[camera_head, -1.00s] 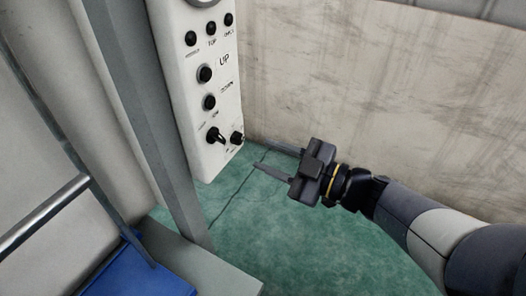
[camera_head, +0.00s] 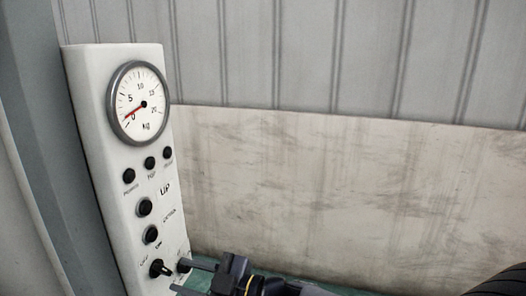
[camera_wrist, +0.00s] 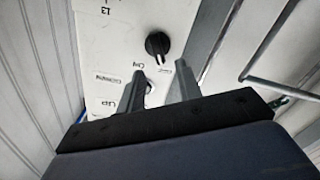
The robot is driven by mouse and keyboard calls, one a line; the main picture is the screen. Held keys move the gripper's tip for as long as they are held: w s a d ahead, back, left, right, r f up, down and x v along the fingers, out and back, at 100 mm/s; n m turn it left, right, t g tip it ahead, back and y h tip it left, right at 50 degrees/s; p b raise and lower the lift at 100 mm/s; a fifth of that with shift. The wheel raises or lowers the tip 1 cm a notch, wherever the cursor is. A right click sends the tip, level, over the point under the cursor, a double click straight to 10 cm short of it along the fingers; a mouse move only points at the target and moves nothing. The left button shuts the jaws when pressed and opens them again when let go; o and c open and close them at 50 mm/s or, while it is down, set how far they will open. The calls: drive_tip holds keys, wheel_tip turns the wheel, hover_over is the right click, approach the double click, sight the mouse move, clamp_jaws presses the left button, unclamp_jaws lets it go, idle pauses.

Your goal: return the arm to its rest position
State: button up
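My gripper (camera_head: 180,276) shows at the bottom edge of the head view, just right of the foot of the white control panel (camera_head: 100,140). Its two fingers are apart with nothing between them. In the wrist view my gripper (camera_wrist: 160,82) points toward the panel's lower part, where a black rotary knob (camera_wrist: 157,44) and small labels show. I cannot tell whether the fingertips touch the panel. Most of my arm is below the head view.
The panel carries a round kg gauge (camera_head: 139,103) with its red needle near 0, and several black buttons. A grey post (camera_head: 50,150) stands left of it. Behind are a stained pale wall (camera_head: 330,190) and grey ribbed cladding (camera_head: 350,60). Little green floor shows.

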sight(164, 270)
drive_tip(key=shift+x, duration=2.05)
